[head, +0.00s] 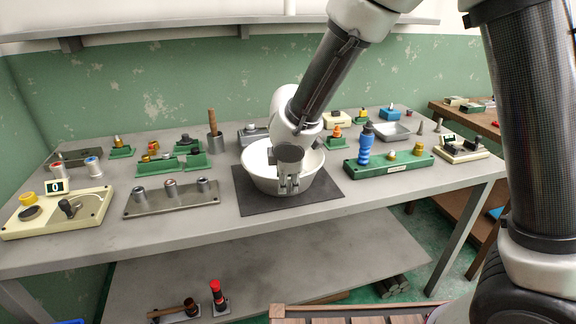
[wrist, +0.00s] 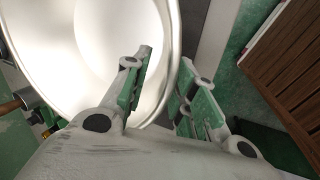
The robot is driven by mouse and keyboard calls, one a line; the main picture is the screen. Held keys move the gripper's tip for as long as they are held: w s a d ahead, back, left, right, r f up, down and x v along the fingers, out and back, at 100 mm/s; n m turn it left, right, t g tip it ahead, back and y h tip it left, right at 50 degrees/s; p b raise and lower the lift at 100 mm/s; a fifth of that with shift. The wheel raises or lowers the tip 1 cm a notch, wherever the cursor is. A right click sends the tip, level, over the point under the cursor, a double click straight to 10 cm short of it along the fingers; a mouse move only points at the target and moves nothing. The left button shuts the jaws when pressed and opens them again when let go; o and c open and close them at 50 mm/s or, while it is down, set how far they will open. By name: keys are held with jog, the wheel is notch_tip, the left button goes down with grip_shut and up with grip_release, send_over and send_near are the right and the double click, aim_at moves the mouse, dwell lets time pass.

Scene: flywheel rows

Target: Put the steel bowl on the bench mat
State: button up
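The steel bowl (head: 256,182), wide and pale with a bright inside, stands upright over the dark bench mat (head: 325,195) and appears to rest on it. Mat shows around the bowl's front and sides. My gripper (head: 288,185) is at the bowl's near rim, pointing down. In the wrist view the bowl (wrist: 85,45) fills the upper left. My gripper (wrist: 163,88) has its fingers apart there, one over the inside of the bowl and one outside, with the rim between them and a gap visible. The arm hides part of the bowl's far side.
A grey plate with metal knobs (head: 172,198) lies left of the mat. A green block with a blue bottle-like piece (head: 390,163) stands to the right. Several small fixtures line the bench's back. A cream box with a display (head: 57,212) sits at the far left. The bench front is clear.

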jog(key=v, duration=0.9)
jog(key=shift+r, duration=0.25)
jog(key=s+d+r+m, duration=0.1)
jog(key=d+r+m, duration=0.3)
jog(key=d, duration=0.6)
jog(key=s+d+r+m, duration=0.1)
jog(key=d+r+m, duration=0.3)
jog(key=d, duration=0.7)
jog(key=s+d+r+m, duration=0.2)
jog(key=s+d+m, duration=0.9)
jog(key=s+d, duration=0.4)
jog(key=shift+s+m, duration=0.3)
jog(key=shift+s, duration=0.6)
jog(key=shift+w+r, duration=0.1)
